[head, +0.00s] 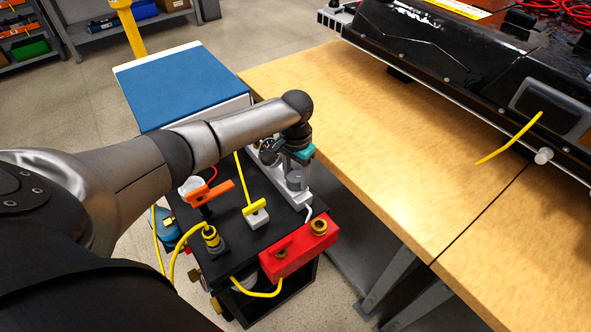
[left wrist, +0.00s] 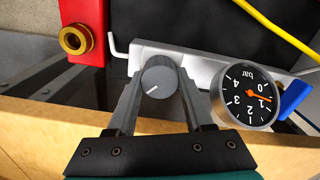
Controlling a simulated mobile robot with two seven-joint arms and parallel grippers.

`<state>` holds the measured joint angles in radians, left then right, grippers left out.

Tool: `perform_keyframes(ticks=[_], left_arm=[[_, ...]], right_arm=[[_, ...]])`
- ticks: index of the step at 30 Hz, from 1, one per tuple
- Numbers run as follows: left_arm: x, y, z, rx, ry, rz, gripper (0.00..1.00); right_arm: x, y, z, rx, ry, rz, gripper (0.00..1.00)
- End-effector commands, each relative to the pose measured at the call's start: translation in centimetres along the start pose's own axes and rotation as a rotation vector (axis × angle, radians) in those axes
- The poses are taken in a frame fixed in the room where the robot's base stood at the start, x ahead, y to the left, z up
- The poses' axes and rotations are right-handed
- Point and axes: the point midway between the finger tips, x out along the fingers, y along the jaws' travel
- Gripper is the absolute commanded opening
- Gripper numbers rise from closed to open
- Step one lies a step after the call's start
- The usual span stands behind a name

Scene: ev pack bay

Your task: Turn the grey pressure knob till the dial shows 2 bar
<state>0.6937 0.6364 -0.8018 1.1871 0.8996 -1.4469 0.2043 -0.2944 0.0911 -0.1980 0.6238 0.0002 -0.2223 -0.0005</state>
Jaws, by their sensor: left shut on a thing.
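The grey pressure knob (left wrist: 159,76) sits on a light panel (left wrist: 195,68). It has a white mark that points to the lower left in the left wrist view. My left gripper (left wrist: 159,88) is shut on the knob, with one finger on each side. In the head view my left gripper (head: 298,166) reaches down onto the knob (head: 296,181) at the cart's right side. The round dial (left wrist: 247,94) beside the knob appears upside down in the left wrist view. Its orange needle points close to the 1 mark. In the head view the dial is partly hidden by my arm.
On the black cart stand a red block (head: 300,247) with brass fittings, an orange-handled part (head: 214,193), a yellow-handled part (head: 255,211) and yellow cables. A blue lever (left wrist: 293,97) sits beside the dial. A wooden bench (head: 390,150) borders the cart on the right.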

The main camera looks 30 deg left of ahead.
Motion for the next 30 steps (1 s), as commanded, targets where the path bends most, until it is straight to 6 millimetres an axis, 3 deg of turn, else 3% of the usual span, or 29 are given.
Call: perform_keyframes(ticks=[6,18,30], left_arm=[[-0.3,0.1,0.1,0.203,-0.003,0.001,0.0],[-0.1,0.2,0.1,0.568,-0.002,0.001,0.0],[0.0,0.2,0.1,0.799,-0.001,0.001,0.0]], right_arm=[[-2.3,-1.9,0.9,0.0,-0.019,-0.026,0.5],[-4.0,-1.0,0.0,0.002,-0.004,-0.015,0.5],[-4.5,-0.6,-0.1,0.005,-0.003,-0.01,0.5]])
